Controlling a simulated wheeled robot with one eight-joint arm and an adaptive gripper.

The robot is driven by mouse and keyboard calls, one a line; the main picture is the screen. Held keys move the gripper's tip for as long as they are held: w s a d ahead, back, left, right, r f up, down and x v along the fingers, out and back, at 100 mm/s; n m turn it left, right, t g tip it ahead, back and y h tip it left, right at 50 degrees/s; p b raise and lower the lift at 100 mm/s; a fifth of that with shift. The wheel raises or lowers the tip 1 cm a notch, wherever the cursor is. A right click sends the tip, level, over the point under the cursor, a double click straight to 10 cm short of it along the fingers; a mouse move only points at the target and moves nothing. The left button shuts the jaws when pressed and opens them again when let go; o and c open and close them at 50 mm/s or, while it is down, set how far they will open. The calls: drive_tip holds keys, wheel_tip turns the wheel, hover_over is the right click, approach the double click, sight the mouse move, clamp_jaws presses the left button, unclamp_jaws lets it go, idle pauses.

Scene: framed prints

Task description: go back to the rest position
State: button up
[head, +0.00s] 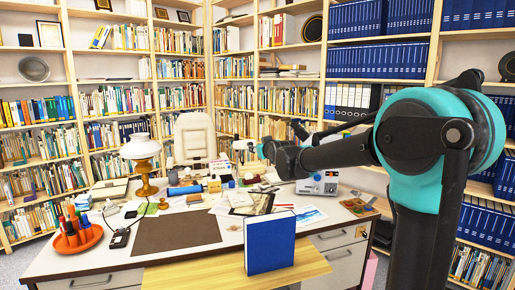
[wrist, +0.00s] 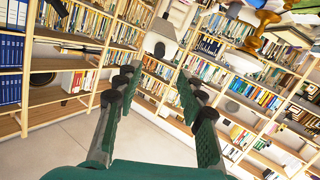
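My gripper (wrist: 158,80) shows in the wrist view with its two green and black fingers spread apart and nothing between them. The floor, the white chair and the bookshelves show beyond it. In the head view my teal and black arm comes in from the right and stretches left over the back of the desk. My gripper (head: 248,149) is at its far end, above the desk items and in front of the white chair (head: 195,138). It is small there, and its fingers are hard to make out.
The desk (head: 60,268) is cluttered. A blue binder (head: 270,241) stands upright on a wooden board (head: 190,277) at the front. The brown desk pad (head: 176,233) is clear.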

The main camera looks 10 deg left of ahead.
drive_tip(key=s+d+f+m+g+h, duration=0.3)
drive_tip(key=s+d+f+g+h, duration=0.1)
drive_tip(key=s+d+f, duration=1.25)
drive_tip(key=s+d+f+m+g, duration=0.1)
drive_tip(key=s+d+f+g, duration=0.1)
drive_tip(key=s+d+f, duration=0.2)
drive_tip(key=s+d+f+m+g+h, duration=0.1)
drive_tip(key=s+d+f, duration=0.3)
drive_tip(key=s+f, duration=0.4)
drive_tip(key=s+d+f+m+g+h, duration=0.1)
drive_tip(key=s+d+f+g, duration=0.2)
drive_tip(key=s, duration=0.9)
wheel_tip(320, 180, down, 4)
drive_tip(key=shift+s+d+r+m, duration=0.25)
drive_tip(key=shift+d+m, duration=0.15)
drive_tip(key=shift+d, duration=0.2)
